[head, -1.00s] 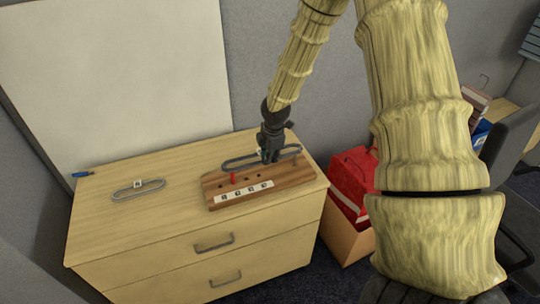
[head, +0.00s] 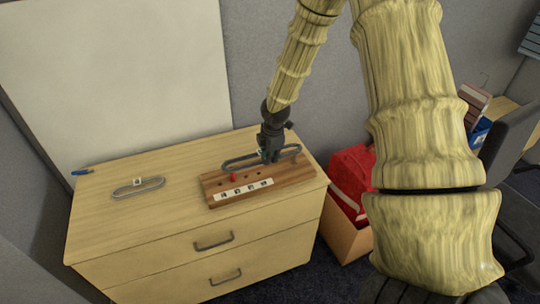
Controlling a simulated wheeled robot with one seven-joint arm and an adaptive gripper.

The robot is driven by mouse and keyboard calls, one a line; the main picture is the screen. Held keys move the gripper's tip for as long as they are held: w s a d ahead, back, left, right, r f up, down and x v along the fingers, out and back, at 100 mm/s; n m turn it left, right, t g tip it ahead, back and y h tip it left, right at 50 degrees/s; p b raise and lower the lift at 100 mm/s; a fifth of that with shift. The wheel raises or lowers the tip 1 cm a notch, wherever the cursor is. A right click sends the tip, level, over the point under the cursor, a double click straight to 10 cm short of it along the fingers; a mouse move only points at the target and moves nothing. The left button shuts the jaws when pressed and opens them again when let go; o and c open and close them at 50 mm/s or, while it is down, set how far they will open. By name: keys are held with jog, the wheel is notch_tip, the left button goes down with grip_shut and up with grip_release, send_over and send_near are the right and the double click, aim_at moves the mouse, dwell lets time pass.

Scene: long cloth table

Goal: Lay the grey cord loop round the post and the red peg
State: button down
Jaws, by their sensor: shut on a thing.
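My gripper (head: 269,158) is shut on a grey cord loop (head: 237,162) above the back of the brown wooden board (head: 217,186). The loop is stretched long, running left and right of the jaws, and carries a small white tag. The red peg (head: 233,177) stands at the board's left part, just in front of the loop's left end. A brown post (head: 296,158) stands near the board's right end, by the loop's right end. I cannot tell whether the loop is around the post. The jaws hide part of the loop.
A second grey loop (head: 126,194) with a white tag lies on the left of the wooden cabinet top (head: 170,220). The board has dark holes and a white label strip. A blue object (head: 82,172) lies at the far left edge. A red bag (head: 352,170) is right of the cabinet.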

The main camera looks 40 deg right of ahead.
aim_at(269, 174)
jog(key=shift+f+b, duration=1.35)
jog(key=shift+f, duration=1.9)
dwell(0.8)
jog(key=c, duration=1.4)
grip_release()
jog(key=shift+r, duration=0.1)
jog(key=shift+s+a+r, duration=0.1)
jog(key=shift+s+r, duration=0.3)
jog(key=shift+r, duration=1.5)
jog(key=shift+s+a+r, duration=0.1)
jog(key=shift+s+r, duration=0.25)
jog(key=shift+r, duration=1.6)
jog(key=shift+s+a+r, duration=0.1)
jog(key=shift+s+r, duration=0.3)
jog(key=shift+r, duration=1.5)
